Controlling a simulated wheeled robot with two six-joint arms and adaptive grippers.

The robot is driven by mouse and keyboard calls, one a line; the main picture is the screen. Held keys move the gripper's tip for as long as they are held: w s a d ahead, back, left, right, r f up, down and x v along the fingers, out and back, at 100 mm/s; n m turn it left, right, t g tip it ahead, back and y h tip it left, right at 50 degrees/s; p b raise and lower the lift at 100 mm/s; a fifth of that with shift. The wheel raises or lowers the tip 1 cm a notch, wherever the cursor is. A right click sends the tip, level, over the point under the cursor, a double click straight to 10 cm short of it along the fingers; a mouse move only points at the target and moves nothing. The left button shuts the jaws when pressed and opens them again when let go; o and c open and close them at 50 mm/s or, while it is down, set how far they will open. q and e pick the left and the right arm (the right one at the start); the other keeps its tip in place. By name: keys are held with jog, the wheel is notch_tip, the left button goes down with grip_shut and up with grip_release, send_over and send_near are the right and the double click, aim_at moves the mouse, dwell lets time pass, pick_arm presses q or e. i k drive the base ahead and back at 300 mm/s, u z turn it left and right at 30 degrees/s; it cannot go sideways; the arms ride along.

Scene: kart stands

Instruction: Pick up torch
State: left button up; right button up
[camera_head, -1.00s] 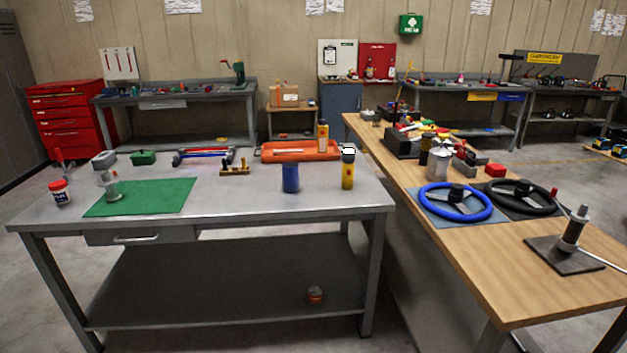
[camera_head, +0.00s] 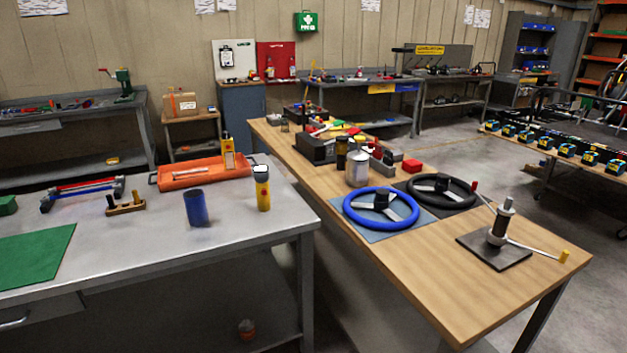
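A yellow upright cylinder with a dark collar and a pale top (camera_head: 262,188) stands near the right end of the metal workbench (camera_head: 180,245). It may be the torch, but it is too small to be sure. A second yellow object, a bottle with a dark mark (camera_head: 228,152), stands upright by the orange tray (camera_head: 205,173). Neither of my grippers is in view.
A blue cylinder (camera_head: 197,208) stands left of the yellow cylinder. The wooden bench (camera_head: 440,268) to the right carries a blue steering wheel (camera_head: 381,207), a black one (camera_head: 441,191) and a stand on a dark plate (camera_head: 495,245). The metal bench's front right is clear.

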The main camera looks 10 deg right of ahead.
aim_at(261, 172)
jog(key=z, duration=0.05)
jog(key=i, duration=0.85)
jog(key=u, duration=0.35)
